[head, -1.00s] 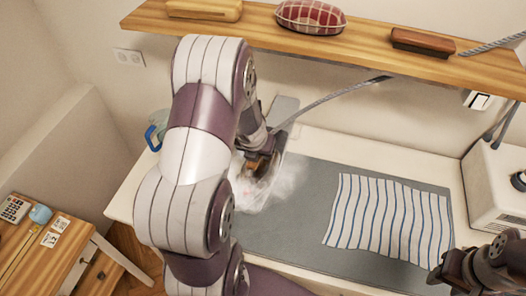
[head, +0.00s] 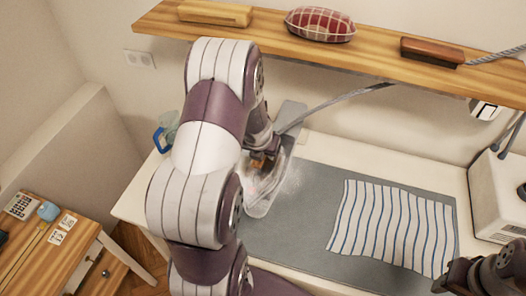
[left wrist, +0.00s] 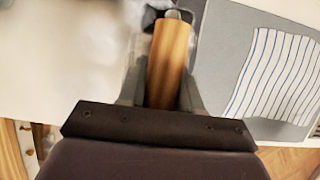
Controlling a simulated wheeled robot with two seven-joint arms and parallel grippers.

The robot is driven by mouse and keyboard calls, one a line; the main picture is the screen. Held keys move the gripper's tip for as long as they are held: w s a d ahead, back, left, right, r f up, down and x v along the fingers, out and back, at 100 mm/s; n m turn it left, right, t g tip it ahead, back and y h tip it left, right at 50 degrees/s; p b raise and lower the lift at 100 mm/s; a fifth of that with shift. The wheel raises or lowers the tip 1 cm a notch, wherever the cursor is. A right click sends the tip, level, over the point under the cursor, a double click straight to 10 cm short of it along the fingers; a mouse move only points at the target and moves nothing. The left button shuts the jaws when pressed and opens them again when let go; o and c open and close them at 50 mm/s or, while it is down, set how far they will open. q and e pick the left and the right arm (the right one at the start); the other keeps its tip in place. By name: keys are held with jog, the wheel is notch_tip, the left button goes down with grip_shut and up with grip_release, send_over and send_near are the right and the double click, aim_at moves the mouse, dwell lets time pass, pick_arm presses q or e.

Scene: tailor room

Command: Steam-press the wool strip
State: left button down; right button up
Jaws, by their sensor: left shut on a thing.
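My left gripper (head: 262,160) is shut on the wooden handle of the steam iron; the handle (left wrist: 168,62) fills the middle of the left wrist view. The iron's grey metal body (head: 266,200) shows below the gripper, at the left end of the grey pressing mat (head: 310,238). Whether it touches the mat I cannot tell. White steam (head: 290,182) hangs around it. I cannot make out a wool strip; the arm, iron and steam cover that area. My right gripper (head: 442,284) is at the lower right edge, and its jaw state is unclear.
A blue-striped white cloth (head: 392,226) lies on the mat's right side. A grey cord (head: 335,101) runs from the iron. A white machine (head: 498,200) stands at right. The shelf (head: 270,38) above holds a red pincushion (head: 320,25) and wooden blocks. A blue-handled jug (head: 165,132) stands behind my arm.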

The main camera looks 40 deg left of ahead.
pick_arm(q)
jog(key=shift+w+a+r+p, duration=0.1)
jog(key=shift+w+a+p, duration=0.1)
jog(key=shift+w+p, duration=0.4)
jog(key=shift+w+a+r+p, duration=0.1)
jog(key=shift+w+a+p, duration=0.15)
jog(key=shift+w+p, duration=0.4)
jog(key=shift+w+a+p, duration=0.2)
jog(key=shift+w+p, duration=0.2)
jog(key=shift+w, duration=0.35)
jog(key=shift+w+f, duration=0.1)
jog(key=shift+w, duration=0.1)
jog(key=shift+w+a+p, duration=0.15)
jog(key=shift+w+p, duration=0.15)
jog(key=shift+p, duration=0.35)
jog(key=shift+w+a+p, duration=0.25)
jog(key=shift+w+p, duration=0.55)
jog(key=shift+p, duration=0.25)
jog(key=shift+w+a+p, duration=0.25)
jog(key=shift+w+p, duration=0.6)
jog(key=shift+p, duration=0.15)
jog(key=shift+w+a+p, duration=0.25)
jog(key=shift+w+p, duration=0.55)
jog(key=shift+p, duration=0.25)
jog(key=shift+d+f, duration=0.1)
